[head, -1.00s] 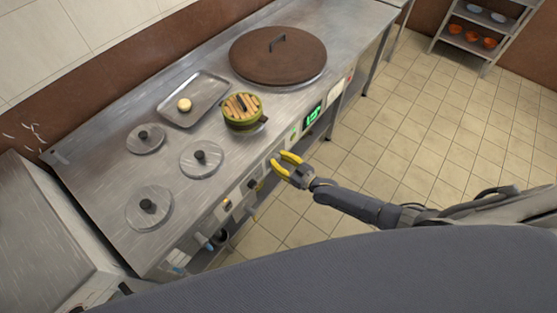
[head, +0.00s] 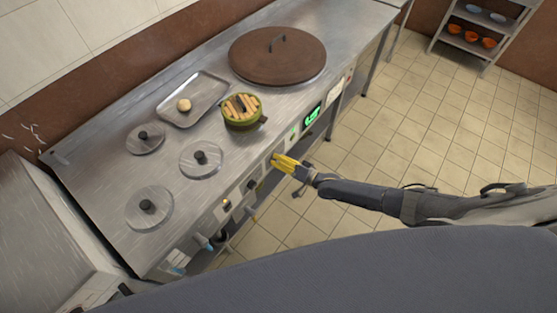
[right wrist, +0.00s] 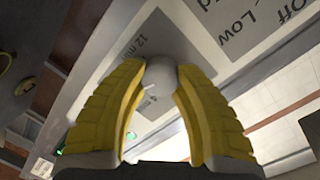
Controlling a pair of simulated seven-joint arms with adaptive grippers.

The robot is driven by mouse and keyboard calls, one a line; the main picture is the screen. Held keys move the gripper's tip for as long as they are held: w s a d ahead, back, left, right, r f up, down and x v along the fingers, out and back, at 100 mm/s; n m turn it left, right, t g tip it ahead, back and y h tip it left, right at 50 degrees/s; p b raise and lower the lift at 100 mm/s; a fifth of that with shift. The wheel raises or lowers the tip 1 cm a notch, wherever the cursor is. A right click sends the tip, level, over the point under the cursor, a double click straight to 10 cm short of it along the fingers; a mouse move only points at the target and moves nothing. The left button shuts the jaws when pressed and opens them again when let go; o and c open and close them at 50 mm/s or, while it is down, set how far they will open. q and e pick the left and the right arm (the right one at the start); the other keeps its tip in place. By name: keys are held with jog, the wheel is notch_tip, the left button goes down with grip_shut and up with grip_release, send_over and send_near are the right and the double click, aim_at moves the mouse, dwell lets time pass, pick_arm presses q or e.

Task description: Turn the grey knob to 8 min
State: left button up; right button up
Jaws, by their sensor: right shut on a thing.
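The grey knob (right wrist: 160,64) is on the front panel of the steel counter in the right wrist view, a pale round knob with a small white mark on it. My right gripper (right wrist: 161,80) has its yellow fingers on either side of the knob, shut on it. The label "12 min" shows on the panel beside the knob; the "8 min" label is not visible. In the head view my right gripper (head: 276,157) reaches the front panel below the green display (head: 312,115), and its fingers hide the knob. My left gripper is not in view.
Other knobs and taps sit along the front panel. The tiled floor to the right is open.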

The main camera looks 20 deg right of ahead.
jog(key=shift+w+r+m, duration=0.1)
jog(key=shift+r+m, duration=0.05)
jog(key=shift+m, duration=0.75)
jog(key=o, duration=1.3)
jog(key=shift+o, duration=0.2)
jog(key=v, duration=1.2)
jog(key=shift+f, duration=0.2)
jog(key=shift+d, duration=0.1)
